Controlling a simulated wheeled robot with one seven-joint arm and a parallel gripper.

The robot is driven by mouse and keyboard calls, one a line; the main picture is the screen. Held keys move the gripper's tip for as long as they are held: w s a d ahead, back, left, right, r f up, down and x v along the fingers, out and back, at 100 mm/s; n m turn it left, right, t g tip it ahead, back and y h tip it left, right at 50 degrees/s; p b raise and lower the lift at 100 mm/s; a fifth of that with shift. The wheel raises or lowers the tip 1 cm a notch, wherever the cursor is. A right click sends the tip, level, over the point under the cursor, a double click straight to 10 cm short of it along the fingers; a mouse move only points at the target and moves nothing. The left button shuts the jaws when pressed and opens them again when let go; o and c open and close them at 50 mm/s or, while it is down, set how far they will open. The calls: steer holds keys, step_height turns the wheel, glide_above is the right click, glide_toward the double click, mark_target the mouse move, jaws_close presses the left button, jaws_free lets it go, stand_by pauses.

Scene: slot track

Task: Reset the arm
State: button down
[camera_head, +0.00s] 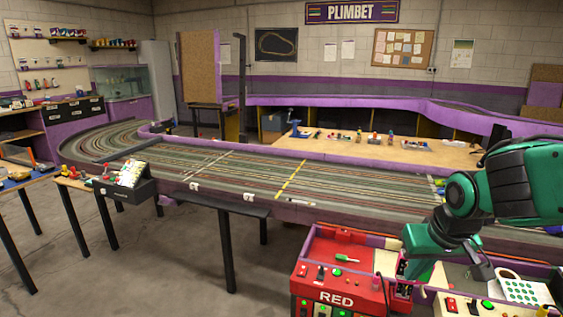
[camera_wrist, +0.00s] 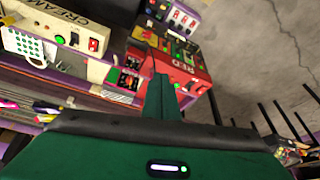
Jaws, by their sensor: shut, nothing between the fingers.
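My arm, green and black, comes in from the right in the head view. My gripper (camera_head: 404,272) hangs low at the right end of the red control box (camera_head: 340,295) marked RED. In the wrist view the fingers of my gripper (camera_wrist: 163,88) are together and hold nothing. The red box (camera_wrist: 182,75) lies beyond the fingers in that view. I cannot tell whether the fingertips touch anything.
A cream control box (camera_wrist: 50,38) stands beside the red one. The purple-edged slot track (camera_head: 240,170) runs behind them. A wooden workbench (camera_head: 390,150) with small items stands farther back. Open concrete floor (camera_head: 150,260) lies at the left.

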steer(key=s+d+m+g, duration=0.2)
steer(key=s+d, duration=0.4)
steer(key=s, duration=0.3)
steer(key=s+d+m+g, duration=0.2)
steer(key=s+d+m, duration=0.2)
steer(key=s, duration=0.6)
steer(key=shift+d+f+g, duration=0.3)
steer(key=shift+d+f, duration=0.05)
steer(key=shift+d, duration=0.8)
steer(key=shift+s+d, duration=0.1)
